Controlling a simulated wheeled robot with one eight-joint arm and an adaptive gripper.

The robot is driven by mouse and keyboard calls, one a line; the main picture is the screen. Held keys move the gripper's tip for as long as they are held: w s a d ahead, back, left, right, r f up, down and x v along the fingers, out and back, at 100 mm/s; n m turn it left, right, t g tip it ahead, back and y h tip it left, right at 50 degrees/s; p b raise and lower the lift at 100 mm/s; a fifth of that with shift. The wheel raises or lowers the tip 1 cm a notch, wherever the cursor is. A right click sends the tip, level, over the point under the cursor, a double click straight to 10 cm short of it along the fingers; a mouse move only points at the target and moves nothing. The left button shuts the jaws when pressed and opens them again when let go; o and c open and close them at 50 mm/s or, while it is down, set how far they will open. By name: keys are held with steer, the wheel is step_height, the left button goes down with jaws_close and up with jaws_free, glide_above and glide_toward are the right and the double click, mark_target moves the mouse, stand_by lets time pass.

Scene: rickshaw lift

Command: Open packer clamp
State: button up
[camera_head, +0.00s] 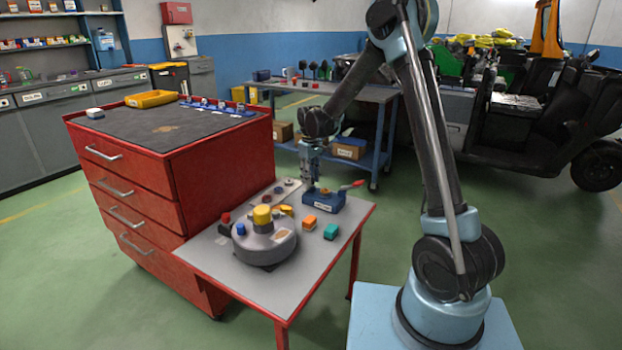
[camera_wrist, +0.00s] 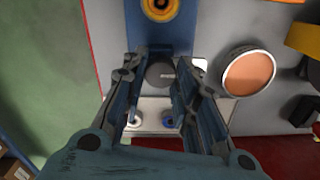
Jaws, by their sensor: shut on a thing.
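The packer clamp appears to be the blue block with a white label (camera_head: 325,201) on the small table, with a red-tipped lever (camera_head: 352,185) sticking out to its right. My gripper (camera_head: 310,182) points down at the block's left end. In the wrist view, the blue body (camera_wrist: 178,38) runs up between my fingers and carries an orange ring (camera_wrist: 160,9). My gripper (camera_wrist: 160,82) is shut on a dark grey round piece (camera_wrist: 160,73) at the near end of this body. The lever is not seen in the wrist view. The exact contact is partly hidden by the fingers.
A grey round housing with a yellow cap (camera_head: 264,242) stands on the small table (camera_head: 230,275). A red drawer cabinet (camera_head: 180,180) adjoins the table. A workbench (camera_head: 375,93) stands behind.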

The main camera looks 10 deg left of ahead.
steer(key=o, duration=1.1)
steer(key=shift+r, duration=0.1)
step_height(320, 180, up, 12)
steer(key=shift+f, duration=0.1)
steer(key=shift+d, duration=0.1)
